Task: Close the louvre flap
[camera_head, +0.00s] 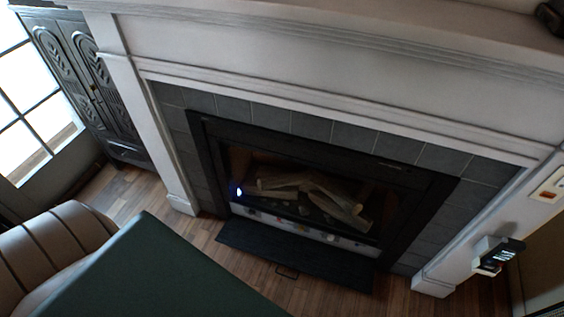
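A black fireplace insert (196,150) is set into a grey tile surround. Its louvre flap appears to be the dark panel (295,256) that juts out from the bottom of the insert, low over the wood floor. It looks folded down and open. Above it a strip with small controls (300,228) is exposed under the logs. Neither of my grippers is in view.
A dark green flat surface (160,275) and a brown padded seat (55,245) take up the lower left. A dark carved cabinet (85,75) stands at upper left. A small device (497,253) is at the right. Wood floor shows before the hearth.

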